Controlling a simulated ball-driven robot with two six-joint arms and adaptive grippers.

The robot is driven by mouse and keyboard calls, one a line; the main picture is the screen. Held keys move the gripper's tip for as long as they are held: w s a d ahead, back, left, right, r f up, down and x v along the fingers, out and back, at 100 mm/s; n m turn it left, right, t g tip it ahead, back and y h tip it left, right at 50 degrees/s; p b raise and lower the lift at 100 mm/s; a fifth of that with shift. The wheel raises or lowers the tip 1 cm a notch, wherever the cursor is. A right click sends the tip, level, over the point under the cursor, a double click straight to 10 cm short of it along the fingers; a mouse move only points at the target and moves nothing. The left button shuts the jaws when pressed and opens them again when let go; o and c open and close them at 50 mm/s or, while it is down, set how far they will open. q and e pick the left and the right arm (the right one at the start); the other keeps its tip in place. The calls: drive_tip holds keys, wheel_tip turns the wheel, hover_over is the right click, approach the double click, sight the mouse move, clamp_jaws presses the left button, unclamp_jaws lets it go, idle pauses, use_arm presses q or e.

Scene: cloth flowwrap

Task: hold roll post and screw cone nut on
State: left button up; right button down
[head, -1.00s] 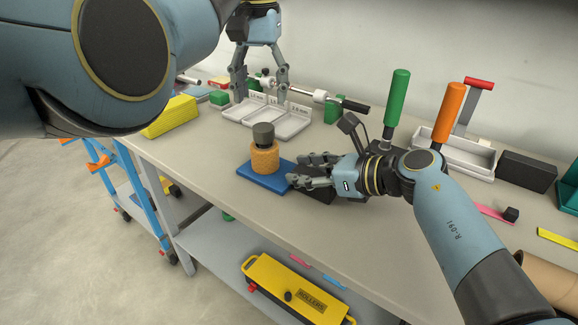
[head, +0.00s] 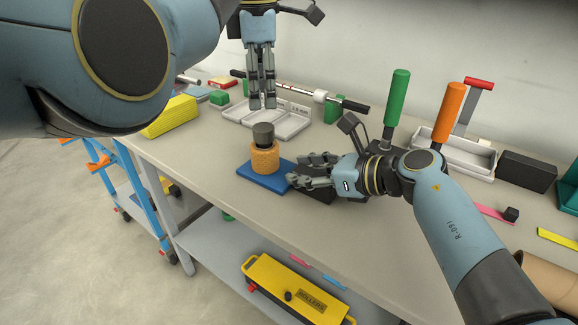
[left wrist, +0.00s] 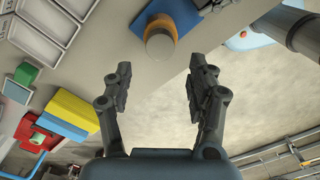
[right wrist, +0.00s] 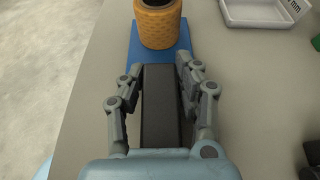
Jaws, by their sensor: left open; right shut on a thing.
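An orange textured roll (head: 265,160) stands upright on a blue base plate (head: 250,180) near the table's front edge. A dark grey round piece (head: 263,133) sits on top of it; I cannot tell whether this is the cone nut. My right gripper (head: 318,172) is shut on a black block (right wrist: 160,105) at the plate's near side, its fingers on either side. My left gripper (head: 262,104) is open and empty above the white tray, behind the roll. In the left wrist view the round grey top (left wrist: 160,45) lies beyond the open fingers (left wrist: 158,82).
A white divided tray (head: 290,128) stands behind the roll, with a metal rod (head: 295,89) beyond it. Green (head: 396,100) and orange (head: 449,112) handles stand upright to the right. A yellow block (head: 170,117) lies left. The table is clear left of the plate.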

sight(263, 127)
use_arm(q)
drive_tip(key=shift+f, duration=4.05)
